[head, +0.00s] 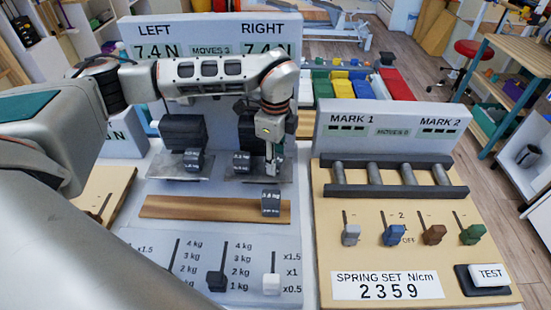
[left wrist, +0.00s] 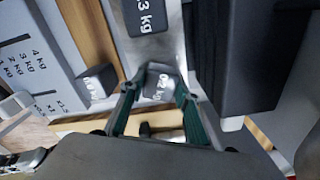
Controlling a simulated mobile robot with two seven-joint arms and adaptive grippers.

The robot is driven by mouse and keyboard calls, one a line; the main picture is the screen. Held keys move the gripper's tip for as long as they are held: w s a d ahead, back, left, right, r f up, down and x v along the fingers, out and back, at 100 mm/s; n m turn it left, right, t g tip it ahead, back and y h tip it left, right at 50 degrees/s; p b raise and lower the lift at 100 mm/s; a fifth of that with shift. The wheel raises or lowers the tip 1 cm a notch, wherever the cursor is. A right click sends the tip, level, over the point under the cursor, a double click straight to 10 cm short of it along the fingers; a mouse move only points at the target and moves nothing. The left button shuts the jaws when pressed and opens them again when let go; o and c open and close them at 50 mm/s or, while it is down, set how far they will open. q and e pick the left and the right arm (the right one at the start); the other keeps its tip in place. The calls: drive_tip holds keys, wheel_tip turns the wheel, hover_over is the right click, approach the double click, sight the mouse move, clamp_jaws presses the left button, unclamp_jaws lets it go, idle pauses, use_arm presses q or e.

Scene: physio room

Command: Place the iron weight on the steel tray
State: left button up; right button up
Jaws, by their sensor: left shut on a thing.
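My left gripper (head: 271,165) reaches down over the right end of the right-hand steel tray (head: 228,174). Its green fingers show in the left wrist view, shut on a small grey iron weight (left wrist: 160,84) with a white kg label. In the head view that weight is mostly hidden by the fingers; I cannot tell whether it touches the tray. Another dark weight (head: 242,161) sits on the same tray, left of the gripper; it reads 1.3 kg in the left wrist view (left wrist: 145,16). A left-hand steel tray (head: 160,171) bears one weight (head: 193,160). My right gripper is not in view.
A wooden strip (head: 200,208) in front of the trays bears another weight (head: 270,203) at its right end. Dark blocks stand behind the trays (head: 183,130). Sliders (head: 217,281) are on the panel in front. A spring board (head: 400,210) stands at right.

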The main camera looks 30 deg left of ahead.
use_arm(q)
drive_tip(key=o, duration=1.2)
drive_tip(key=shift+f, duration=0.1)
drive_tip(key=shift+o, duration=0.2)
wheel_tip(320, 180, up, 12)
drive_tip(key=shift+r, duration=0.2)
